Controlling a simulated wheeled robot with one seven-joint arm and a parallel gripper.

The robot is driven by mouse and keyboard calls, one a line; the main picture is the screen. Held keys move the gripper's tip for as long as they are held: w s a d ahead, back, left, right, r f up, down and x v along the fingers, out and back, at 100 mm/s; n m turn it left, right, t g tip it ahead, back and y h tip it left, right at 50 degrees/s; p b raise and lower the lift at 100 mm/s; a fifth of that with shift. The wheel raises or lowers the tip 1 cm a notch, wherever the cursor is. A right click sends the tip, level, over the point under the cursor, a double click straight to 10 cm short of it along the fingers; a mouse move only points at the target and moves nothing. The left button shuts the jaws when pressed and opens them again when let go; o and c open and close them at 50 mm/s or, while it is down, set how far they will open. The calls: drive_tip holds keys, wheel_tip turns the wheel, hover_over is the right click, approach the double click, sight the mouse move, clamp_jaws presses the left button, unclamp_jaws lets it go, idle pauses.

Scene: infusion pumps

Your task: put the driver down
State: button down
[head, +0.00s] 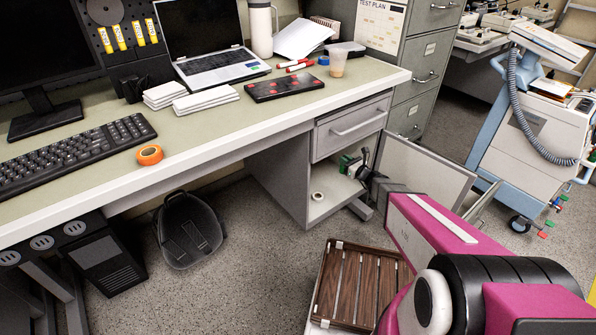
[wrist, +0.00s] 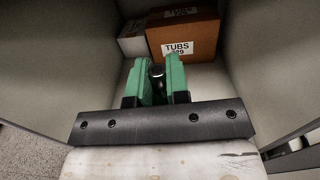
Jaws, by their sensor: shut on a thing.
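My gripper (head: 346,163) reaches into the open cupboard (head: 325,205) under the right end of the desk. In the wrist view its green fingers (wrist: 158,66) are shut on a dark, rounded object, the driver (wrist: 157,82). Only a small part of the driver shows between the fingers; the rest is hidden. In the head view I cannot make the driver out clearly. The fingers point toward the back of the cupboard, over its pale floor. I cannot tell whether the driver touches the floor.
A brown box labelled TUBS (wrist: 182,42) and a white box (wrist: 132,42) stand at the cupboard's back. A pale roll (head: 317,196) lies near its front. The open door (head: 425,170) stands right of my arm. A wooden slatted crate (head: 355,285) is on the floor.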

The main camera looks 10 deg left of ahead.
drive_tip(key=w+a+f, duration=0.2)
drive_tip(key=a+f, duration=0.5)
drive_tip(key=f, duration=0.1)
drive_tip(key=shift+w+d+f, duration=1)
drive_tip(key=shift+w+f, duration=0.55)
drive_tip(key=shift+f, duration=0.2)
drive_tip(key=shift+w+d+f, duration=0.95)
drive_tip(key=shift+w+f, duration=0.6)
drive_tip(key=shift+f, duration=0.25)
drive_tip(key=shift+w+d+f, duration=1)
drive_tip(key=shift+w+f, duration=0.55)
drive_tip(key=shift+f, duration=0.2)
drive_tip(key=shift+f, duration=0.2)
drive_tip(key=c, duration=1.1)
unclamp_jaws()
drive_tip(key=shift+r, duration=0.1)
